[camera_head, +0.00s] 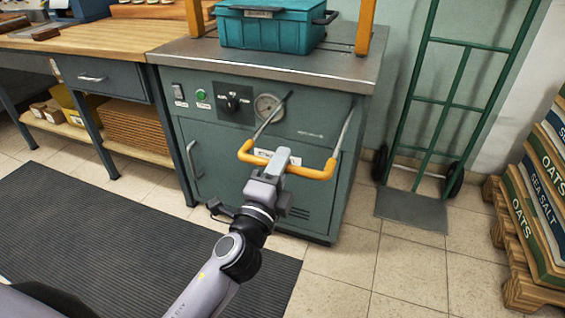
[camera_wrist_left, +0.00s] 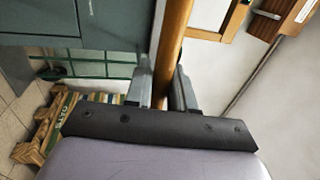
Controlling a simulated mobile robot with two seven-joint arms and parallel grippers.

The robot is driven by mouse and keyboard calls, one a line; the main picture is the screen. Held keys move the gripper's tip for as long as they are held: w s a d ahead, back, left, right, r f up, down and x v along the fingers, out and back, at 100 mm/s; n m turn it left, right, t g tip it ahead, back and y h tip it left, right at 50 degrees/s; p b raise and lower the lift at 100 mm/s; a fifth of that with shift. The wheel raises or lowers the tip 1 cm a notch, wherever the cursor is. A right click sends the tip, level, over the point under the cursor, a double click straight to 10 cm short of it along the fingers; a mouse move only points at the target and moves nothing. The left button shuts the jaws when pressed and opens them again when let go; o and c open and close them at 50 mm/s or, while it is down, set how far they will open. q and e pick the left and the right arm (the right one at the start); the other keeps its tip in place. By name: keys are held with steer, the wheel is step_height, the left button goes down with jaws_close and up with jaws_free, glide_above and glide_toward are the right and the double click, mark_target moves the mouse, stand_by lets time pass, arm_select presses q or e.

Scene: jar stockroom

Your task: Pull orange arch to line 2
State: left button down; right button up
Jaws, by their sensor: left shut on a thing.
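The orange arch (camera_head: 316,173) is a U-shaped bar on two silver arms at the front of a green-grey machine (camera_head: 190,140). It hangs in front of the panel, below the round gauge (camera_head: 269,108). My left gripper (camera_head: 281,160) is shut on the middle of the arch. In the left wrist view the orange bar (camera_wrist_left: 174,40) passes between the two fingers of the gripper (camera_wrist_left: 160,88). The gripper hides part of the bar's middle. I cannot make out a line marked 2. My right gripper is not in view.
A teal crate (camera_head: 270,28) sits on the machine's top between two orange posts (camera_head: 365,27). A green hand truck (camera_head: 432,110) stands to the right, near a pallet (camera_head: 525,270) of sacks. A dark ribbed mat (camera_head: 110,240) lies on the floor, with tiled floor beside it.

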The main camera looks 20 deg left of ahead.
arm_select(q)
steer(key=shift+s+f, duration=0.15)
steer(key=shift+s, duration=0.05)
steer(key=c, duration=1.1)
jaws_free()
steer(key=shift+s, duration=0.1)
arm_select(e)
steer(key=shift+r, duration=0.15)
steer(key=shift+s, duration=0.1)
arm_select(q)
steer(key=s+f+b, duration=0.1)
steer(key=s, duration=0.6)
steer(key=shift+a, duration=0.15)
arm_select(e)
steer(key=shift+w+a+y, duration=0.3)
steer(key=shift+a, duration=0.2)
